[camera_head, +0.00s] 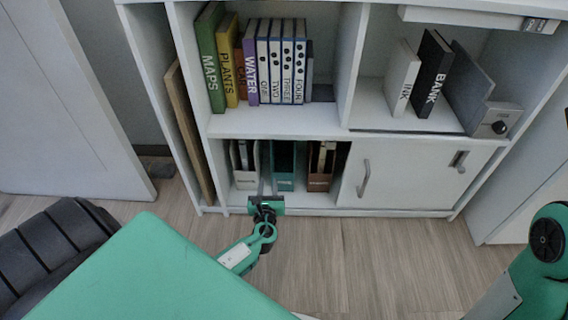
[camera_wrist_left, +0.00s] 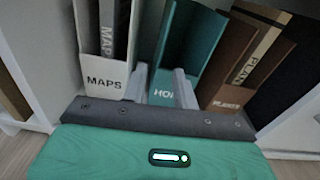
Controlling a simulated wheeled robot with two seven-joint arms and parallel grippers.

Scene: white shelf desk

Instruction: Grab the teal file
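The teal file (camera_head: 284,170) stands upright in the lower left compartment of the white shelf, between a white file and a brown one. In the left wrist view the teal file (camera_wrist_left: 193,45) is in the middle, its label partly hidden behind my fingers. My left gripper (camera_head: 266,191) is low in front of that compartment. In the wrist view its two grey fingers (camera_wrist_left: 161,84) are apart, one on each side of the label; I cannot tell whether they touch the file. My right arm shows at the lower right, but its gripper is out of view.
The white MAPS file (camera_wrist_left: 108,75) and the brown file (camera_wrist_left: 227,75) stand close on either side. A sliding door (camera_head: 405,178) with handles covers the right of the lower level. Books and binders (camera_head: 275,62) stand above. The floor (camera_head: 355,255) in front is clear.

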